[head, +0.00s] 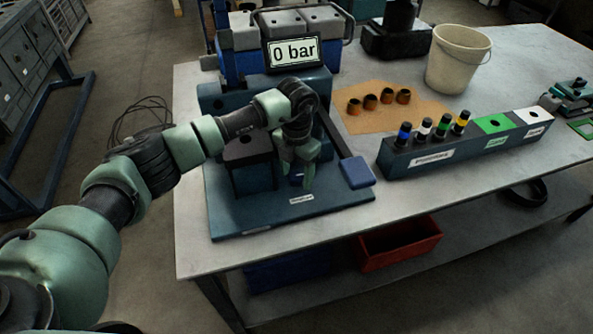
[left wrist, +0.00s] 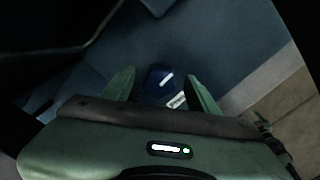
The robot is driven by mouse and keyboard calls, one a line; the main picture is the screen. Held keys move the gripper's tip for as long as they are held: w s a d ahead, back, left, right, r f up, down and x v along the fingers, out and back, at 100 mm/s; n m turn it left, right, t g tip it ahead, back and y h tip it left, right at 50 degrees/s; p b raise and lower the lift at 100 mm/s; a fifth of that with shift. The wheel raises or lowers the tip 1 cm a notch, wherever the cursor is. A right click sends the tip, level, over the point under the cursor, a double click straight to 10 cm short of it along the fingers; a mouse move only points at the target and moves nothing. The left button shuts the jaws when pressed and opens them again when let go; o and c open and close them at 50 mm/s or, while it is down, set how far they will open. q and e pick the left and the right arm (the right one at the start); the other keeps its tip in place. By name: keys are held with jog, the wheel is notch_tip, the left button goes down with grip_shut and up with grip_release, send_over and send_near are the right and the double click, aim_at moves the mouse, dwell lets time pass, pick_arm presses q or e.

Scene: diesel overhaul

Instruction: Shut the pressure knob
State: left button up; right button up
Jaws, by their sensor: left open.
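The pressure knob (left wrist: 158,79) is a dark blue knob with a white pointer line. In the left wrist view it lies between the two green fingertips of my left gripper (left wrist: 159,83), with a white label beside it. In the head view my left gripper (head: 297,176) is open and points down over the front of the blue test stand (head: 255,215). Its fingers largely hide the knob there, and I cannot tell whether they touch it. The display (head: 293,52) reads 0 bar. My right gripper is not in view.
A lever with a blue pad (head: 357,172) lies just right of my left gripper. A long rack (head: 440,158) with several coloured-band injectors stands further right. Several brown rings lie on a tan mat (head: 370,123); a bucket (head: 457,60) stands behind. The table's front edge is clear.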

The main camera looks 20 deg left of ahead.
pick_arm(q)
jog(key=shift+s, duration=0.1)
grip_shut()
jog(key=shift+f+b, duration=0.1)
jog(key=shift+b, duration=0.2)
jog(key=shift+f+m+b, duration=0.1)
jog(key=shift+m+b, duration=0.4)
jog(key=shift+m, duration=0.1)
jog(key=m+b, duration=0.6)
jog(key=b, duration=0.1)
jog(key=shift+m, duration=0.4)
jog(key=m+b, duration=0.3)
jog(key=m, duration=0.1)
jog(key=shift+m+b, duration=1.1)
jog(key=shift+m, duration=1.2)
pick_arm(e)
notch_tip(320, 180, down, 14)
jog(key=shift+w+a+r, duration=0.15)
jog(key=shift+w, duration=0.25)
pick_arm(q)
jog(key=shift+r, duration=0.2)
